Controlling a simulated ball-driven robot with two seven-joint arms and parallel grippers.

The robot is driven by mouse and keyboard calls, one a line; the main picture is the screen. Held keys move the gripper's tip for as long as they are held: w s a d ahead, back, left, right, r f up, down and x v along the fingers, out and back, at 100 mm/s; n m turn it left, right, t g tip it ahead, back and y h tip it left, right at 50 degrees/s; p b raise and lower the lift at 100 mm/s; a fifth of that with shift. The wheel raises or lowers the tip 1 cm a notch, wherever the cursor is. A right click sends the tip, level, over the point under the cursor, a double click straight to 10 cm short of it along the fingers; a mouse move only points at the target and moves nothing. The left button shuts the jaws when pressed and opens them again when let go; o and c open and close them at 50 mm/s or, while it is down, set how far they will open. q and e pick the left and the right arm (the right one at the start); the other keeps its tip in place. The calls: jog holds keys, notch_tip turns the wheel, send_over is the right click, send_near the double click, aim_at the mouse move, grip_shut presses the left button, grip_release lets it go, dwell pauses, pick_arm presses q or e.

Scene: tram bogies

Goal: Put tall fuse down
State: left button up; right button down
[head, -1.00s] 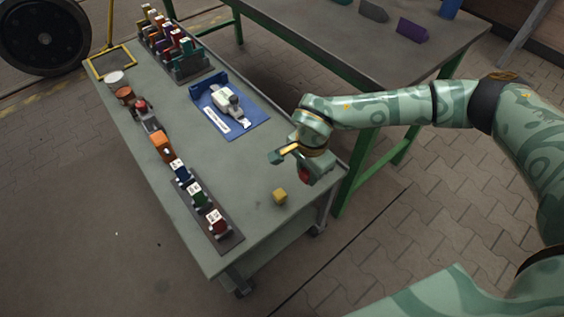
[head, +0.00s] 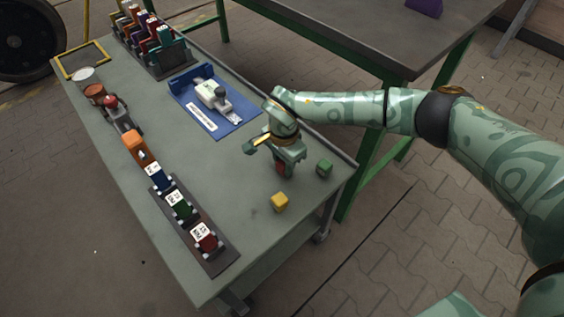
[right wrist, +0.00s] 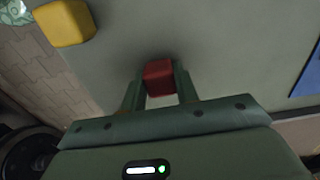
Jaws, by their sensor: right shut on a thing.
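My right gripper (head: 283,172) is shut on a red block (right wrist: 158,77), the only thing I see that could be the tall fuse. In the right wrist view the block sits between the two fingertips, its end face toward the camera. In the head view it shows as a small red patch (head: 281,169) under the gripper, over the right part of the grey-green table (head: 235,190). Most of it is hidden by the fingers, and I cannot tell whether it touches the top. My left gripper is not in view.
A yellow cube (head: 279,202) and a green cube (head: 324,167) stand close to the gripper. A blue tray (head: 240,127) with a pale device lies behind. A dark rack (head: 217,262) with numbered coloured blocks runs along the near left. The table's middle is bare.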

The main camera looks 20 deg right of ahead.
aim_at(283, 163)
jog(key=c, duration=1.1)
grip_release()
jog(key=shift+f, duration=0.1)
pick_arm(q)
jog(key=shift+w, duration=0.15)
pick_arm(e)
jog(key=shift+o, duration=0.2)
notch_tip(283, 163, up, 5)
jog(key=shift+w+f+p, duration=0.1)
jog(key=shift+f+p, duration=0.1)
jog(key=shift+p, duration=0.85)
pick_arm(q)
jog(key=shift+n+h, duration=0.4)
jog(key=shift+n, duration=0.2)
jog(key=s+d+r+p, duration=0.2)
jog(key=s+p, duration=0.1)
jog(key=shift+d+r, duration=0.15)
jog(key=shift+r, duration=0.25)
pick_arm(e)
notch_tip(283, 163, up, 8)
jog(key=shift+f, duration=0.15)
